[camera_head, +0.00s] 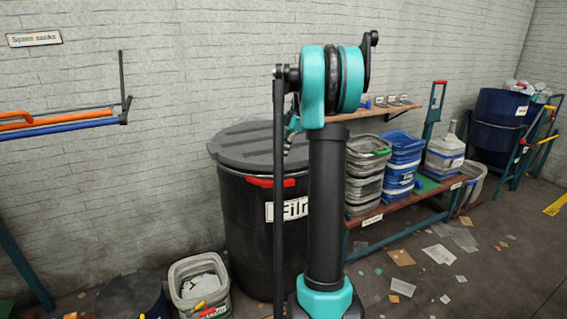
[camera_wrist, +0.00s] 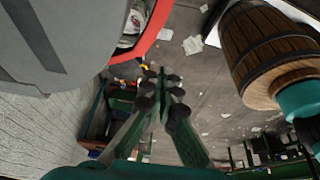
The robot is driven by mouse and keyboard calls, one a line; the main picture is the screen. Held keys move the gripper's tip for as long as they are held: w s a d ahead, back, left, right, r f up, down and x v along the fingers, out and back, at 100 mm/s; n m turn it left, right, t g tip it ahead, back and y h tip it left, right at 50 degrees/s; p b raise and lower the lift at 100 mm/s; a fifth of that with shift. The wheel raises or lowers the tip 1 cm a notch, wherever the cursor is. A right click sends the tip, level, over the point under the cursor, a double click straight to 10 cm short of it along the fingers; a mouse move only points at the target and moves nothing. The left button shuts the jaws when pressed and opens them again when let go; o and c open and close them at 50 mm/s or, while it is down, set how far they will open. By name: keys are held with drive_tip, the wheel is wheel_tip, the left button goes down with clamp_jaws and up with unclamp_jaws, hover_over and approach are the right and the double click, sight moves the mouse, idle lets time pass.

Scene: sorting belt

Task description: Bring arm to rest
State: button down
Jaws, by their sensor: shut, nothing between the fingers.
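My arm (camera_head: 326,200) stands folded in the middle of the head view, with a teal and black joint at the top and a dark link hanging down. My gripper (camera_wrist: 163,78) shows in the wrist view, its dark fingers drawn together at the tips with nothing between them. It points past the bin toward the littered floor and touches nothing that I can see. I cannot make out the fingers clearly in the head view.
A black lidded bin (camera_head: 244,225) with a red handle stands close behind my arm; its grey lid (camera_wrist: 60,40) fills the wrist view's upper left. A grey tub (camera_head: 199,285) sits left of it. A shelf (camera_head: 405,200) with stacked crates (camera_head: 403,160) stands right. Litter covers the floor.

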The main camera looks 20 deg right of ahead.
idle(0.5)
drive_tip(key=s+a+f+m+t+h, duration=0.1)
drive_tip(key=s+a+f+m, duration=0.3)
drive_tip(key=s, duration=0.6)
drive_tip(key=s+a+f+m+t+h, duration=0.1)
drive_tip(key=s+a+f+m, duration=0.3)
drive_tip(key=s+f+m, duration=0.4)
drive_tip(key=s+a+f+m+t+h, duration=0.2)
drive_tip(key=s+a+f+m, duration=0.2)
drive_tip(key=s, duration=0.9)
wheel_tip(320, 180, down, 3)
drive_tip(key=m, duration=0.2)
drive_tip(key=shift+s+a+m, duration=0.3)
drive_tip(key=shift+a+m, duration=0.05)
drive_tip(key=shift+m, duration=0.05)
